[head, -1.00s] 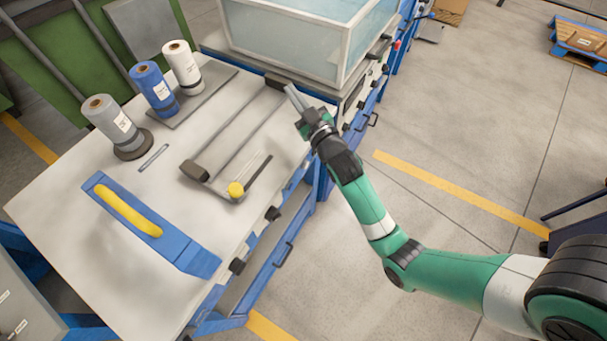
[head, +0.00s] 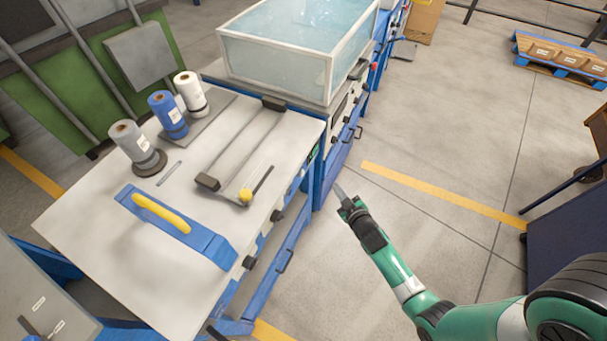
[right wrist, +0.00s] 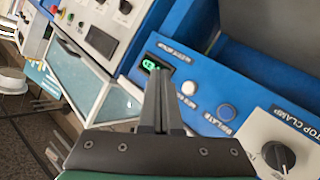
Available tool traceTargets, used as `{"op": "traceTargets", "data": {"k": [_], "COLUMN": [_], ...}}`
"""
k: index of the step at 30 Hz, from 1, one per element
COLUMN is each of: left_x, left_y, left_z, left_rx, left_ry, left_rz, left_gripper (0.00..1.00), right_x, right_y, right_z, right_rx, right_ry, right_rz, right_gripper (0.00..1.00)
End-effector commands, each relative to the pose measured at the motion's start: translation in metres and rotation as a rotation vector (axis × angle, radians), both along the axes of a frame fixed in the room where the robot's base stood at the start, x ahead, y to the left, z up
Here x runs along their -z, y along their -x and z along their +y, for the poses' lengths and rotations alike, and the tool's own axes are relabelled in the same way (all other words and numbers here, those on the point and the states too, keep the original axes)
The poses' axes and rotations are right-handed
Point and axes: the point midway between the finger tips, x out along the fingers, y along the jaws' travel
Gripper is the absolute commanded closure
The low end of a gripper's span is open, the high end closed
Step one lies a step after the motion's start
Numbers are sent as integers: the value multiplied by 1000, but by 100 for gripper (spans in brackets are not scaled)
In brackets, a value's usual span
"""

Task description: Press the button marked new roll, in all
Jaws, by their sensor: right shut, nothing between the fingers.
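A blue control panel (right wrist: 205,72) fills the middle of the right wrist view, with a lit green display (right wrist: 153,64), a white button (right wrist: 188,88) and a blue button (right wrist: 225,112). The labels are slanted, small and partly hidden by my fingers, so I cannot read for certain which is new roll. My right gripper (head: 340,192) is shut and empty, in front of the bench's right side and apart from it. In the right wrist view, its fingertips (right wrist: 162,74) overlap the panel just left of the white button; I cannot tell the remaining gap. My left gripper is not in view.
The bench top (head: 120,235) carries several rolls and a blue bar with a yellow handle (head: 160,213). A clear-walled tank (head: 280,60) stands behind. The floor right of the bench is open.

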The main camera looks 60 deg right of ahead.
Motion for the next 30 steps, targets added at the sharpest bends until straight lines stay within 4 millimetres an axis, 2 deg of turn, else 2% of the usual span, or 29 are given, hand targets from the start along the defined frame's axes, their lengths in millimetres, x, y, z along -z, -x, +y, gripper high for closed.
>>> {"op": "traceTargets", "data": {"k": [4, 8, 13, 21, 30], "left_x": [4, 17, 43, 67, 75], "left_y": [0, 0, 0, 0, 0], "left_z": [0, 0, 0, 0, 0], "left_rx": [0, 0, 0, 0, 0], "left_ry": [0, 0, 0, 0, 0], "left_rz": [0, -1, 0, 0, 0], "left_gripper": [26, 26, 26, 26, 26], "right_x": [1, 5, 6, 4, 0], "right_y": [-3, -13, -35, -73, -89], "right_z": [0, 1, 4, 6, 8], "right_rx": [-1, -5, -4, -2, -1], "right_ry": [0, 2, 3, 1, 0], "right_rz": [-1, -1, -5, -4, -1], "right_gripper": [100, 100, 100, 100, 100]}}
